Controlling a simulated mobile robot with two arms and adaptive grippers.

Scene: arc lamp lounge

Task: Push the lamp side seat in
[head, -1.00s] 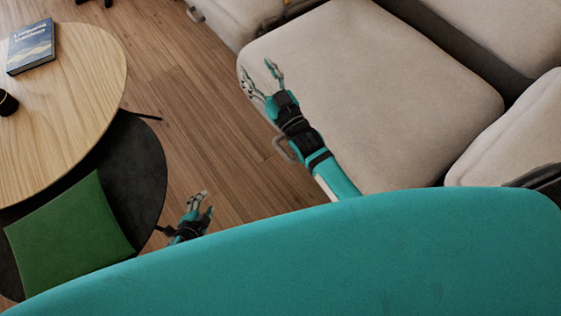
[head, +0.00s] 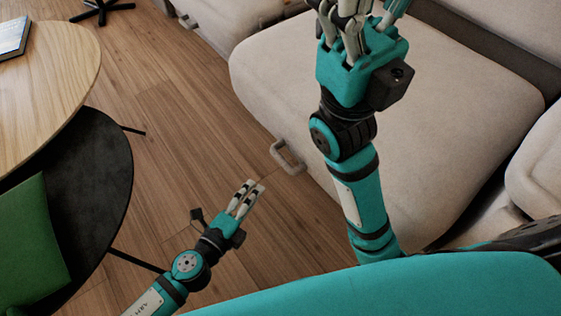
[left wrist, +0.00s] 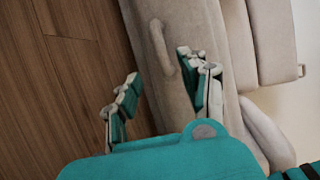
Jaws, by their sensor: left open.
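A beige seat (head: 400,130) with a grey loop handle (head: 287,157) low on its front fills the right of the head view. No lamp shows, so I cannot confirm which seat is the lamp side one. My left gripper (head: 250,197) is over the wood floor, left of and below that handle in the picture. In the left wrist view its fingers (left wrist: 158,88) are apart and empty, and a handle (left wrist: 161,46) on a beige seat front (left wrist: 200,25) lies just beyond them. My right gripper (head: 358,8) is raised over the seat, its fingertips cut off by the top edge.
A round wood table (head: 50,90) and a dark lower round top (head: 100,180) with a green cushion (head: 32,235) stand at the left. Another beige seat (head: 225,25) with a handle (head: 188,21) is at the top. Bare wood floor (head: 175,110) lies between.

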